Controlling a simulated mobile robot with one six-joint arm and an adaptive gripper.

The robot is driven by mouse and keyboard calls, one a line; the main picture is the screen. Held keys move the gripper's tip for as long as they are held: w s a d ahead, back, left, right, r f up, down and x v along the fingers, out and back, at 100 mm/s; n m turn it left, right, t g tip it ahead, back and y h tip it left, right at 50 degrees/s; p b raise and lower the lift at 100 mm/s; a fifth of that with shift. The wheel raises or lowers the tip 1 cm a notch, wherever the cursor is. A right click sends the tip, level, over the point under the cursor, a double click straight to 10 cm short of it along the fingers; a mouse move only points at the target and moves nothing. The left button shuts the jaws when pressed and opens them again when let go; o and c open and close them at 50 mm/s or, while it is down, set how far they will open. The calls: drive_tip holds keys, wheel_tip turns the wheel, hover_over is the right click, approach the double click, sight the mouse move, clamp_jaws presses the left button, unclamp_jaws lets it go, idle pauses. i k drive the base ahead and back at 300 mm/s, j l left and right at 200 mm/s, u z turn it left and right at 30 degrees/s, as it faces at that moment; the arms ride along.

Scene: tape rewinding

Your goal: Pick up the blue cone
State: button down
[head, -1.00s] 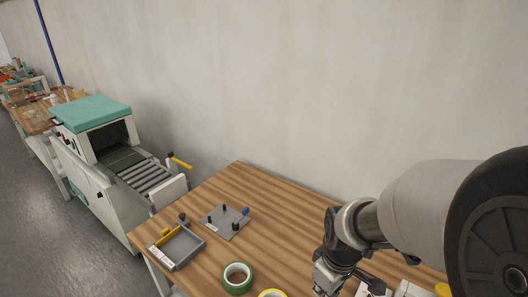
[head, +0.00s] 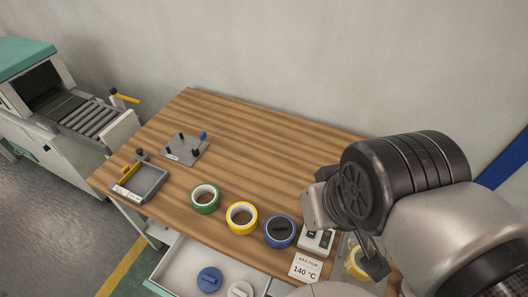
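A round blue piece (head: 209,279) with a raised middle lies in the open drawer (head: 172,265) at the bottom of the head view; it looks like the blue cone, seen from above. A similar white piece (head: 240,290) lies to its right, partly cut off by the frame edge. A small blue-topped peg (head: 203,136) stands on a grey plate on the table. My gripper (head: 374,262) is over the table's right part, to the right of the drawer and apart from it. It is largely hidden behind my arm, and its opening cannot be made out.
The wooden table (head: 262,130) carries a green tape roll (head: 205,198), a yellow one (head: 241,218) and a blue one (head: 280,231). A grey tray (head: 140,183) and the pegged plate (head: 186,150) are at the left. A "140 °C" sign (head: 305,267) stands near my gripper.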

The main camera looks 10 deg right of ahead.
sight(209, 279)
drive_tip(key=k+j+z, duration=0.1)
drive_tip(key=k+j, duration=0.2)
drive_tip(key=j, duration=0.15)
drive_tip(key=k+j+z, duration=0.1)
drive_tip(key=k+j, duration=0.25)
drive_tip(key=j, duration=0.1)
